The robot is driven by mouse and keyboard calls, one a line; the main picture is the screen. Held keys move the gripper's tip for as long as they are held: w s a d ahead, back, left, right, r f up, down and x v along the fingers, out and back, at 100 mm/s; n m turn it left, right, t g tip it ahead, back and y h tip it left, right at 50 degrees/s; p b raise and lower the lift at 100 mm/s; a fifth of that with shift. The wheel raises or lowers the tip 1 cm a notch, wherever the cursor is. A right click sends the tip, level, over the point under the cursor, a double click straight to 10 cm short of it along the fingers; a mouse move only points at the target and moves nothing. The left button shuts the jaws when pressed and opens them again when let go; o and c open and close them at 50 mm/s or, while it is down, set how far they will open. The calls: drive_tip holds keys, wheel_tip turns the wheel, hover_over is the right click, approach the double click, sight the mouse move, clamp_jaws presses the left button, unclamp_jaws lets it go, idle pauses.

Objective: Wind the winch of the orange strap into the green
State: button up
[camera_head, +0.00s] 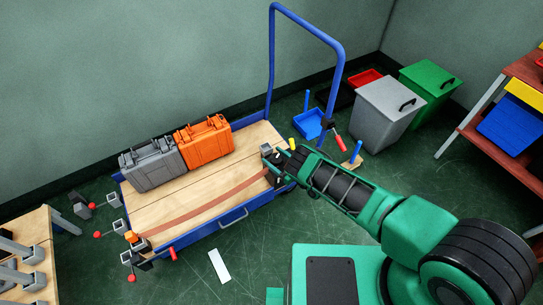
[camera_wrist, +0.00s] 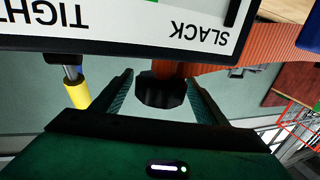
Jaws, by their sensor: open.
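The orange-brown strap (camera_head: 205,206) lies slantwise across the wooden deck of the blue cart. My gripper (camera_head: 274,160) is at the strap's right end, by the cart's right edge, and hides much of the fittings there. In the wrist view my gripper (camera_wrist: 160,98) is open, with a dark faceted knob (camera_wrist: 160,90) between its fingers and a gap on each side. A white gauge panel (camera_wrist: 130,28), upside down, reads TIGHT and SLACK; no green zone shows in its visible part. A yellow handle (camera_wrist: 76,92) hangs left of the fingers.
Grey (camera_head: 152,166) and orange (camera_head: 205,142) cases stand on the cart deck (camera_head: 150,207). The blue push frame (camera_head: 271,60) rises behind my gripper. Another winch with a red handle (camera_head: 172,253) sits at the cart's front left. Bins (camera_head: 388,110) stand at the back right.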

drive_tip(key=shift+x, duration=1.05)
drive_tip(key=c, duration=1.1)
drive_tip(key=shift+o, duration=0.2)
drive_tip(key=shift+d, duration=0.15)
drive_tip(key=m+t+h, duration=0.1)
drive_tip(key=h, duration=0.1)
drive_tip(key=m+t+h, duration=0.2)
drive_tip(key=d+m+t+h, duration=0.1)
drive_tip(key=m+h, duration=0.1)
drive_tip(key=shift+w+t, duration=0.3)
drive_tip(key=shift+w, duration=0.05)
drive_tip(key=shift+w+d+m+t+h, duration=0.1)
drive_tip(key=shift+d+m+t+h, duration=0.15)
drive_tip(key=shift+m+h, duration=0.85)
drive_tip(key=shift+s+d+m+t+h, duration=0.1)
drive_tip(key=shift+d+m+t+h, duration=0.3)
drive_tip(key=shift+h, duration=1.15)
drive_tip(key=shift+w+m+t+h, duration=0.1)
drive_tip(key=shift+m+t+h, duration=0.05)
drive_tip(key=shift+m+h, duration=1.05)
drive_tip(key=shift+f+h, duration=0.1)
drive_tip(key=shift+h, duration=0.35)
